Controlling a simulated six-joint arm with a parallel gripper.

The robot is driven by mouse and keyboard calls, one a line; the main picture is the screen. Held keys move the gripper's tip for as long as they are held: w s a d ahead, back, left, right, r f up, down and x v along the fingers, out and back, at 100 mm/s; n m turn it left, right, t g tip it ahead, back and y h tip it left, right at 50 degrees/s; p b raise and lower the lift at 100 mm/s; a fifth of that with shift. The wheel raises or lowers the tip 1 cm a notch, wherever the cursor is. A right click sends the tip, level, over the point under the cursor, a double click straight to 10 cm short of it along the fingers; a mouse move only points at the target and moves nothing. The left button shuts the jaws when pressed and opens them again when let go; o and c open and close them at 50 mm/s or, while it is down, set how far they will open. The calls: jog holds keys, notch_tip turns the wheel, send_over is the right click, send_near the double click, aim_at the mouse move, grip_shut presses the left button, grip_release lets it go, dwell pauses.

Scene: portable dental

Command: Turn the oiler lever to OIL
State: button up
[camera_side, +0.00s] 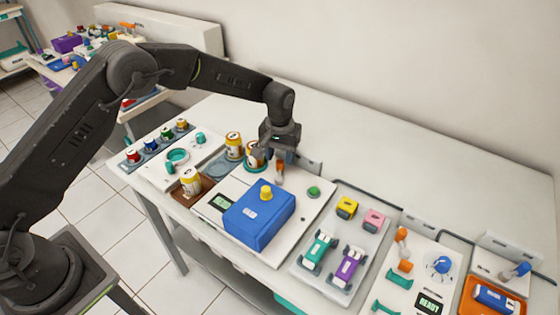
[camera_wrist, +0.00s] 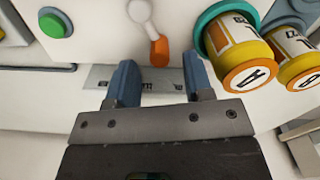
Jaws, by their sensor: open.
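A small lever with an orange handle and pale round pivot (camera_wrist: 158,48) is at the top middle of the wrist view, just beyond my fingertips. In the side view the lever (camera_side: 280,172) stands upright on a white panel, below my gripper. A pale label plate (camera_wrist: 150,86) with dark lettering lies between and behind the fingers; the lettering is too small and partly hidden to read. My gripper (camera_wrist: 160,70) is open and empty, its two blue-grey fingers apart. In the side view my gripper (camera_side: 279,152) hangs over the panel's back edge. I see no contact with the lever.
Yellow-and-white cans, one in a teal ring (camera_wrist: 205,22), stand close to the right finger in the wrist view. A green button (camera_wrist: 55,24) is at upper left. A blue box (camera_side: 258,218) stands in front of the lever. Other panels with levers are to the right.

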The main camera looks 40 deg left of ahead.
aim_at(280, 162)
notch_tip(280, 162, up, 11)
dwell(0.3)
notch_tip(280, 162, down, 13)
jog(key=m, duration=0.6)
jog(key=shift+s+r, duration=0.1)
jog(key=shift+r, duration=0.05)
dwell(0.4)
